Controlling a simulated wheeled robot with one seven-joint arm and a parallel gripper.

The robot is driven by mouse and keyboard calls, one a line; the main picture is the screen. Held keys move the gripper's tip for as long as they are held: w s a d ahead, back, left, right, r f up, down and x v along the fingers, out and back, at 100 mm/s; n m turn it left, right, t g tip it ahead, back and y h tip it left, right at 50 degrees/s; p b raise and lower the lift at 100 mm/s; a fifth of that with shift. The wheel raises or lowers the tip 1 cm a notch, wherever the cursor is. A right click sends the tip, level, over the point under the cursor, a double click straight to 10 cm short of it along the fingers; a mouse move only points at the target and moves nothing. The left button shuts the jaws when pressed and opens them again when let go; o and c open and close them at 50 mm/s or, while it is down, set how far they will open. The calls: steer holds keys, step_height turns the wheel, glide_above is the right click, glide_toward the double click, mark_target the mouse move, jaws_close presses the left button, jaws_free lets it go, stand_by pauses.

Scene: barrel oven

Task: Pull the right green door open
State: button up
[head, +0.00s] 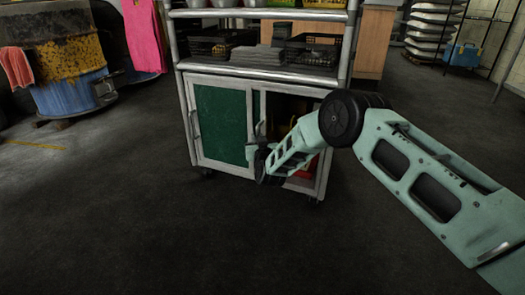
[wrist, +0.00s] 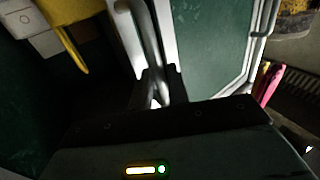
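The cabinet under the shelf rack shows a white-framed green panel (head: 222,122) on its left side. The right side is a dark opening with red and yellow things inside, so the right door does not cover it. Where the right green door itself stands is hard to tell behind my arm. My gripper (head: 262,163) is at the white upright between the panel and the opening. In the wrist view a bent metal handle (wrist: 152,38) on a white frame runs down between my dark fingers (wrist: 158,90), which look closed around it. A green panel (wrist: 212,45) lies right of the handle.
Black crates (head: 312,48) and a grey stack (head: 258,56) stand on the shelf above. A rusty yellow and blue barrel (head: 62,62) is at the left. The floor (head: 130,215) in front of the cabinet is clear.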

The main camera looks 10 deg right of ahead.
steer(key=s+d+p, duration=0.1)
steer(key=s+p, duration=0.6)
steer(key=s, duration=0.9)
steer(key=shift+s+p, duration=0.25)
steer(key=shift+p, duration=0.1)
steer(key=shift+r, duration=0.1)
